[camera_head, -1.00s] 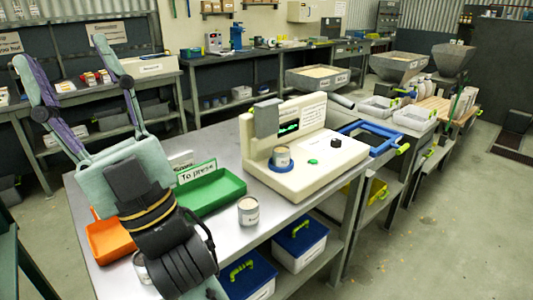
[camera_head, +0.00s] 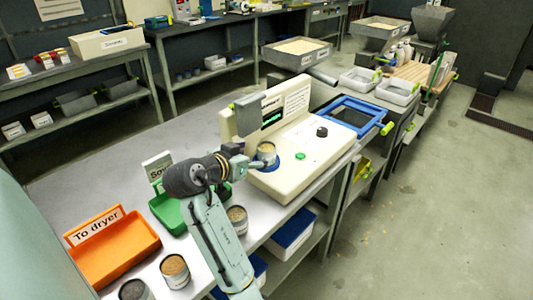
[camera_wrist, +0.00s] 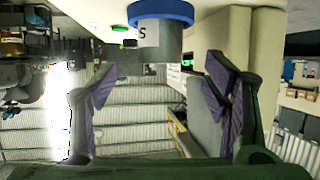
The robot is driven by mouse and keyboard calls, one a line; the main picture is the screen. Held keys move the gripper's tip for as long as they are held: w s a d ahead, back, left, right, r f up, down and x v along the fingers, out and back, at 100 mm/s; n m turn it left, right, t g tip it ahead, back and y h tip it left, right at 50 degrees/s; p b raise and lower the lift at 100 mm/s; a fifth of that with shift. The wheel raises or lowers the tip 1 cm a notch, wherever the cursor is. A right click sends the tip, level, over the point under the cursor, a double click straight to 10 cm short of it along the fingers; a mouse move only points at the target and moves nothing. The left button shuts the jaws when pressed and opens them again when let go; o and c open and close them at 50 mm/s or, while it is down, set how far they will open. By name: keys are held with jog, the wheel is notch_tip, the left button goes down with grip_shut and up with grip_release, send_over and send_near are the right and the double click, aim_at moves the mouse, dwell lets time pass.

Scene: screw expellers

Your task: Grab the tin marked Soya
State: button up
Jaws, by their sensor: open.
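A small tin (camera_head: 266,154) with a pale label stands on the blue round pad of the cream machine (camera_head: 303,160). In the wrist view, which looks upside down, the tin (camera_wrist: 163,42) shows an "S" at its label's edge; the rest of the word is out of sight. My gripper (camera_head: 250,163) is beside the tin, to its left in the head view. In the wrist view my gripper (camera_wrist: 160,84) has its purple-padded fingers wide apart, with the tin between their lines near the tips. I see no grip on it.
Other tins stand along the bench front: one (camera_head: 237,219) by the green tray (camera_head: 172,212), others (camera_head: 174,271) (camera_head: 134,290) by the orange "To dryer" tray (camera_head: 118,255). Their labels are unreadable. A sign starting "So" (camera_head: 157,166) stands behind the green tray. The machine's upright panel is behind the tin.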

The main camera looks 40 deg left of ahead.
aim_at(267, 149)
jog(key=b+x, duration=0.1)
jog(key=x, duration=0.7)
jog(key=shift+w, duration=0.1)
jog(key=c, duration=1.3)
jog(key=shift+r, duration=0.1)
